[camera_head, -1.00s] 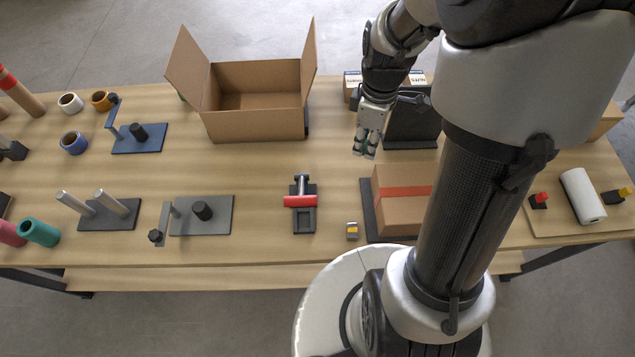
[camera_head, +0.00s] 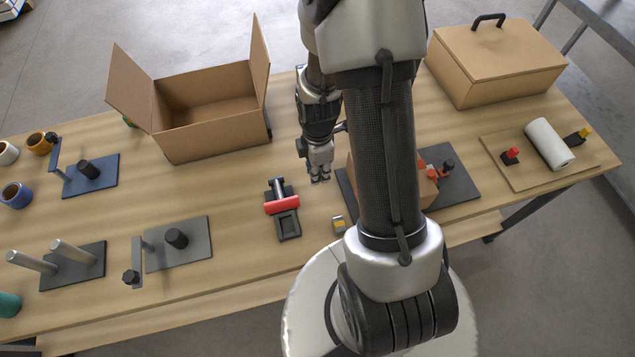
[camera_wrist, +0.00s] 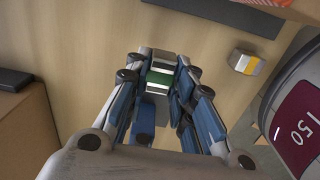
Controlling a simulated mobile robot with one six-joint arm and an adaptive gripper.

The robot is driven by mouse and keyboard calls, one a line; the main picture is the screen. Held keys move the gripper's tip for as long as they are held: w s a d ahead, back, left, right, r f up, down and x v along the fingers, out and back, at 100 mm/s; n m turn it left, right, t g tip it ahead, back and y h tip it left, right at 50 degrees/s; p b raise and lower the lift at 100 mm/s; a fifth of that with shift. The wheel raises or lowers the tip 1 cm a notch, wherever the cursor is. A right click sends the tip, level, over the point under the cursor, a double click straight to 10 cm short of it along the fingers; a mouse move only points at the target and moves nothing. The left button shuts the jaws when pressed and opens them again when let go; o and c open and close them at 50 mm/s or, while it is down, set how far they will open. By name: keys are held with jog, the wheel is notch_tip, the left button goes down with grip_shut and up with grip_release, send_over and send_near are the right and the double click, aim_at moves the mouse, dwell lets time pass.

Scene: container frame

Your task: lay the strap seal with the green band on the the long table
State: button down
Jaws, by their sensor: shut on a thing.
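The strap seal with the green band (camera_wrist: 159,78) is a small grey piece between my fingertips in the wrist view. My gripper (camera_wrist: 158,82) is shut on it. In the head view my gripper (camera_head: 320,177) is over the middle of the long table (camera_head: 235,170), right of the red-handled tool, and the seal is too small to make out there. Bare wood lies under the fingers. I cannot tell how far the seal is above the table.
A seal with a yellow band (camera_head: 338,223) lies on the table near the front edge; it also shows in the wrist view (camera_wrist: 243,62). A red-handled tool (camera_head: 282,205) is left of my gripper. An open carton (camera_head: 215,130) stands behind, a closed box (camera_head: 500,70) at the back right.

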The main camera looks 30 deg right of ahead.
aim_at(318, 188)
jog(key=shift+f+b, duration=0.65)
jog(key=shift+f, duration=2.05)
jog(key=shift+f, duration=0.15)
jog(key=c, duration=1.4)
grip_release()
jog(key=shift+o, duration=0.2)
